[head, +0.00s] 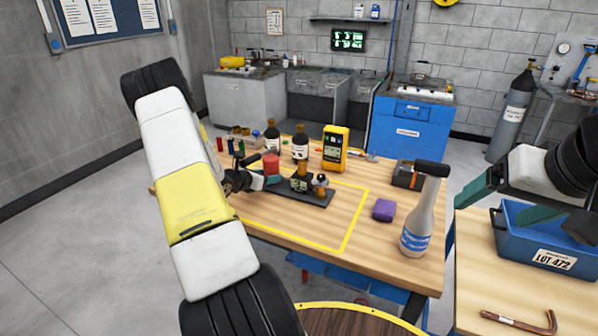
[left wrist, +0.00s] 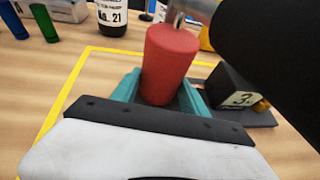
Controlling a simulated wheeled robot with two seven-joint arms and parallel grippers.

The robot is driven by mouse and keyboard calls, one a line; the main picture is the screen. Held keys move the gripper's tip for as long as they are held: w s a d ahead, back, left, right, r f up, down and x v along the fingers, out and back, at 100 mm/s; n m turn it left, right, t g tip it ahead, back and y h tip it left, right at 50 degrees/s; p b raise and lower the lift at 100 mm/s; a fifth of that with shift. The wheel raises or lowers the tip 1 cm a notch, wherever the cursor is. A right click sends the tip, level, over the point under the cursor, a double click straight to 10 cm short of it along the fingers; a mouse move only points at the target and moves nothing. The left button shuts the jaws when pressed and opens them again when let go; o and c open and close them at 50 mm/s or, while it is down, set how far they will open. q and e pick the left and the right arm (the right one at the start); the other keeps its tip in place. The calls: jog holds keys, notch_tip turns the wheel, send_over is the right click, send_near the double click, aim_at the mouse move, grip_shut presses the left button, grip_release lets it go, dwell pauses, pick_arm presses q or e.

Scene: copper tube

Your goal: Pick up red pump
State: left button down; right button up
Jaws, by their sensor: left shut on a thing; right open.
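The red pump (head: 271,164) is a red cylinder on a dark base plate (head: 309,198), on the wooden table. In the left wrist view the red pump (left wrist: 168,62) stands upright between the teal fingers of my left gripper (left wrist: 159,95), which is shut on it. A black block marked 3 (left wrist: 238,92) sits beside it on the plate. In the head view my left gripper (head: 262,180) reaches the pump from the left. My right gripper (head: 528,205) is open and empty at the right, above the blue bin.
A yellow meter (head: 335,148), dark bottles (head: 300,147) and small coloured cylinders (head: 230,146) stand behind the plate.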

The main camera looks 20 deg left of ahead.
aim_at(266, 162)
pick_arm(q)
jog(key=shift+w+r, duration=0.1)
jog(key=shift+r, duration=0.2)
jog(key=shift+r, duration=1.3)
jog(key=s, duration=0.5)
jog(key=s+d+r, duration=0.1)
jog(key=s, duration=0.4)
jog(key=s+r, duration=0.1)
jog(key=s, duration=0.5)
jog(key=shift+d, duration=0.35)
jog(key=shift+w, duration=0.1)
jog(key=shift+w+a+r, duration=0.1)
jog(key=shift+w+a, duration=0.15)
jog(key=shift+w, duration=2.4)
jog(key=shift+w+a+f, duration=0.1)
jog(key=shift+w+a, duration=0.2)
jog(key=shift+w, duration=2.35)
jog(key=shift+w+a+r, duration=0.1)
jog(key=shift+w+a, duration=0.15)
jog(key=shift+w, duration=2.4)
jog(key=shift+s+f, duration=0.1)
jog(key=shift+f, duration=2.45)
